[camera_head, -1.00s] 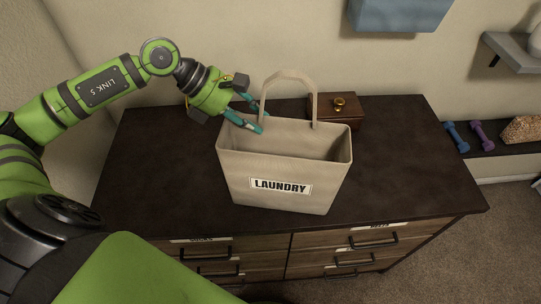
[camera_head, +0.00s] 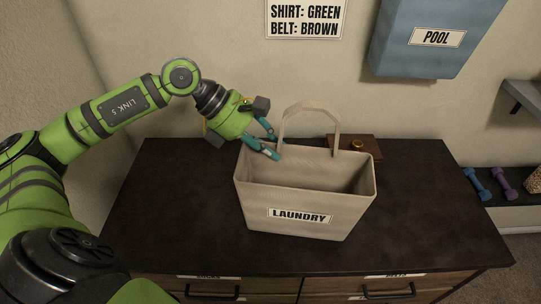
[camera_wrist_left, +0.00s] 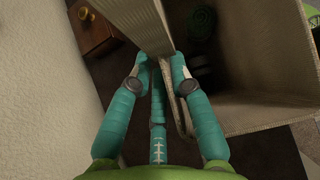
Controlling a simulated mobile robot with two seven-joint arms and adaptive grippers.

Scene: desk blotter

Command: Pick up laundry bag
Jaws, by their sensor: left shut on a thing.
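The beige laundry bag (camera_head: 300,190), labelled LAUNDRY, stands upright over the dark dresser top. I cannot tell if its base still touches the wood. Its looped handle (camera_head: 283,122) rises at the back. My left gripper (camera_head: 276,147) is at the back left rim, by the foot of this handle. In the left wrist view the gripper's (camera_wrist_left: 159,75) teal fingers are shut on the handle strap (camera_wrist_left: 150,25). The bag's open inside (camera_wrist_left: 240,75) shows to the right, with dark and green shapes I cannot identify. My right gripper is not in view.
A brown wooden box (camera_head: 366,146) with a brass knob sits close behind the bag. The dresser top (camera_head: 180,210) is clear to the left and right. A blue POOL bag (camera_head: 425,35) is on the wall. Dumbbells (camera_head: 478,184) lie on a low shelf at right.

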